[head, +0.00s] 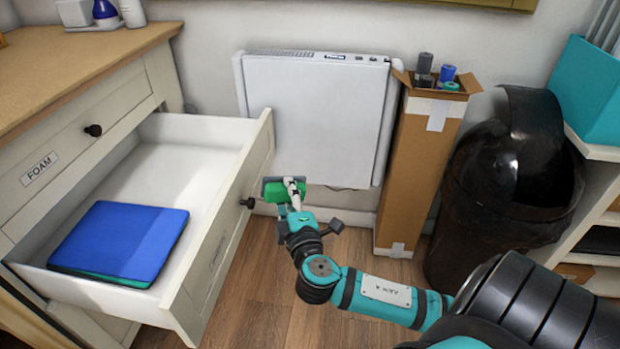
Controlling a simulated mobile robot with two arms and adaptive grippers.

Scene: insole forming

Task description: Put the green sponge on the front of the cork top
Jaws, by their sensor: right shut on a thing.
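My right gripper (291,188) is shut on a green block, the green sponge (275,194), in the middle of the head view. It holds it in front of the white panel unit, just right of the open drawer's front. The fingers hide part of the sponge. A tan top (50,67) on the drawer cabinet at the upper left may be the cork top; its material is hard to tell. The sponge is apart from this top, to its right and lower in the picture. My left gripper is not in view.
The open white drawer (185,165) holds blue and green sheets (120,240) and juts into the room. A white panel unit (315,110) stands at the wall. A tall cardboard box (420,170) and a black bin (510,190) stand at right. Bottles (105,12) stand on the cabinet's back.

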